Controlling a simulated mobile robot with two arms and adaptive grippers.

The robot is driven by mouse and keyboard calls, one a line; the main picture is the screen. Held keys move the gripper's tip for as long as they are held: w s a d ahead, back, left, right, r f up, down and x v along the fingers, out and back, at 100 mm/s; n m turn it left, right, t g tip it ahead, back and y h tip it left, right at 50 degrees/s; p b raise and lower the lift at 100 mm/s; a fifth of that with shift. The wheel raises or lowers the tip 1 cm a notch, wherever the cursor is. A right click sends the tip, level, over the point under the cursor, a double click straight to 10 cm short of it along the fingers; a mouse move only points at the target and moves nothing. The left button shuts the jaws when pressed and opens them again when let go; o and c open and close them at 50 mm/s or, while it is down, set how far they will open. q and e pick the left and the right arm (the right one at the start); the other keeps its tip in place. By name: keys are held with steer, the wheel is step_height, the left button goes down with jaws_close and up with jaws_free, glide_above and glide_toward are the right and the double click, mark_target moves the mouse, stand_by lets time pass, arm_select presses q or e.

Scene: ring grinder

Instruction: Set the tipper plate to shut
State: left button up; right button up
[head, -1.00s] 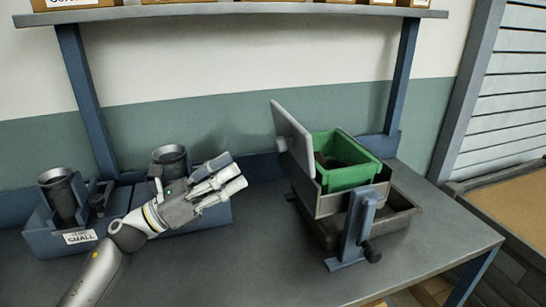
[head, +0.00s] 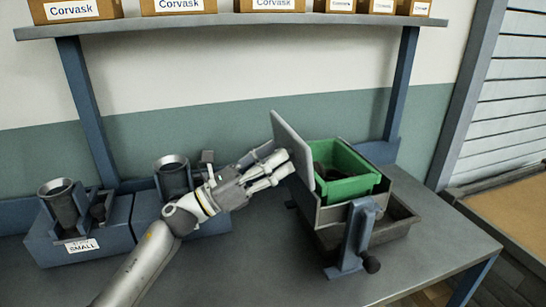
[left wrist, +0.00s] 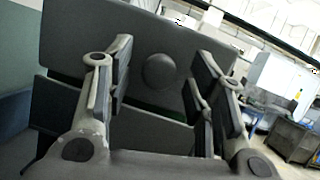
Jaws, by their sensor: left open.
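The tipper plate (head: 293,150) is a flat grey panel standing raised at the left side of the tipper box (head: 335,212), next to a green bin (head: 347,188). In the left wrist view the plate (left wrist: 75,45) fills the background and shows a round knob (left wrist: 160,71) on its face. My left gripper (head: 286,166) is open, with its fingertips close to the plate's left face. In the wrist view its two fingers (left wrist: 160,90) stand on either side of the knob. I cannot tell whether they touch the plate. My right gripper is not in view.
A blue post with a dark knob (head: 371,264) stands at the front of the tipper. Two blue units with dark cups (head: 63,202) sit at the left, one labelled SMALL. Boxes marked Corvask (head: 180,6) line the shelf above. The front of the bench (head: 265,270) is clear.

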arm_select(q)
steer(key=shift+c, duration=0.3)
jaws_close()
steer(key=shift+w, duration=0.1)
